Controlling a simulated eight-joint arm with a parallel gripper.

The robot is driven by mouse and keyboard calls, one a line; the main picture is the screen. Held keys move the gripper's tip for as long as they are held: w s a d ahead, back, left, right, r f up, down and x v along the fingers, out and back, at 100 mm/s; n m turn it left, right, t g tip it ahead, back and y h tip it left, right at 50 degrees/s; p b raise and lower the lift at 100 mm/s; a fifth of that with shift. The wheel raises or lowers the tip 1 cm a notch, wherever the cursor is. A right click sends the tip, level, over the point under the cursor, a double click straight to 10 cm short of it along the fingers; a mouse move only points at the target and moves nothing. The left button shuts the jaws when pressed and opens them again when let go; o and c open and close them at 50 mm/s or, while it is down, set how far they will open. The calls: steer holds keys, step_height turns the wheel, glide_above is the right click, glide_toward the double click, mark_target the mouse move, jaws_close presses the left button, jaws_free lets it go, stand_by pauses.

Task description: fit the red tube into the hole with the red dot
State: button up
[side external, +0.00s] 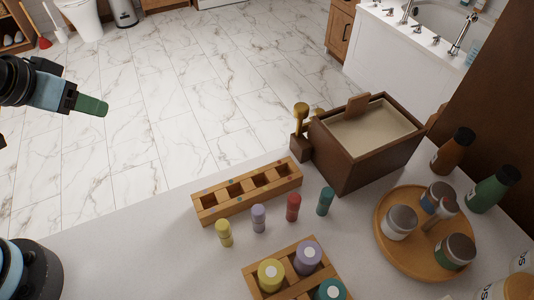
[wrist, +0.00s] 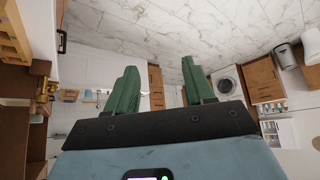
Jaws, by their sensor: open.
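The red tube (side external: 293,207) stands upright on the pale counter, in a row with a yellow tube (side external: 224,233), a lilac tube (side external: 259,218) and a teal tube (side external: 325,201). Behind them lies a wooden block (side external: 205,214) with several square holes in a row, which look empty. My gripper (side external: 92,106), with green fingers, is far left of the tubes, raised and away from the counter. In the wrist view my gripper (wrist: 157,72) is open with nothing between its fingers.
A dark wooden box (side external: 345,161) stands right of the block. A wooden tray (side external: 384,239) with jars is at the right, near brown (side external: 453,151) and green (side external: 493,190) bottles. A compartmented wooden holder (side external: 285,249) with larger tubes is in front. The left counter is mostly clear.

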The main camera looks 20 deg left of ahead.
steer(key=w+d+r+n+g+h, duration=0.15)
steer(key=w+d+r, duration=0.25)
steer(key=d, duration=0.4)
steer(key=n+g+y, duration=0.2)
steer(key=n+g, duration=0.3)
steer(key=g, duration=0.1)
glide_above(295, 198)
step_height(295, 198, down, 4)
steer(key=r, duration=0.1)
steer(key=shift+m+t+h, duration=0.25)
steer(key=f, duration=0.6)
steer(key=shift+s+d+f, duration=0.1)
steer(key=shift+s+f, duration=0.2)
steer(key=shift+f, duration=0.1)
steer(key=shift+w+f, duration=0.15)
steer(key=shift+f, duration=1.2)
steer(key=shift+w+f, duration=0.15)
steer(key=shift+f, duration=1.15)
steer(key=shift+c, duration=0.2)
jaws_close()
